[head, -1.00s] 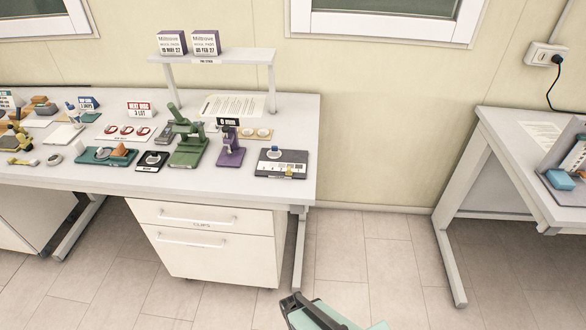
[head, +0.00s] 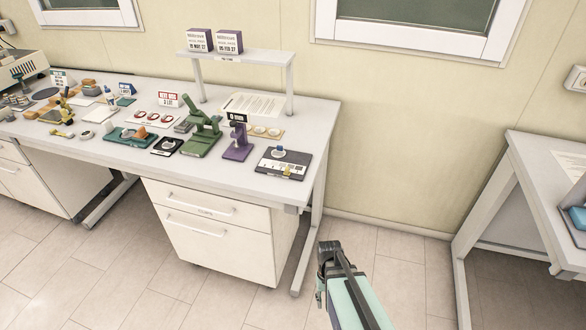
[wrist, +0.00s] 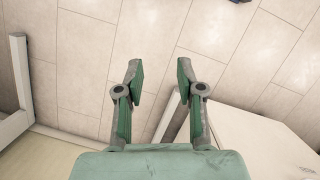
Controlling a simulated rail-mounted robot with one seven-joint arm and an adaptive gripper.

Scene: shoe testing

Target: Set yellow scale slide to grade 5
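A dark grey plate (head: 298,157) lies near the right end of the long table. It bears a pale scale strip, a round piece, and a small yellow slide (head: 287,171) at its front edge. The grade marks are too small to read. My gripper (head: 330,248) hangs over the floor in front of the table's right end, well away from the slide. In the wrist view my gripper (wrist: 157,75) has its two fingers apart, with nothing between them but floor behind. The slide is not in the wrist view.
A purple stand (head: 238,150) and a green press (head: 203,135) stand left of the plate. A raised shelf (head: 245,59) with two boxes rises behind. A second table (head: 530,165) stands at the right, with open floor between.

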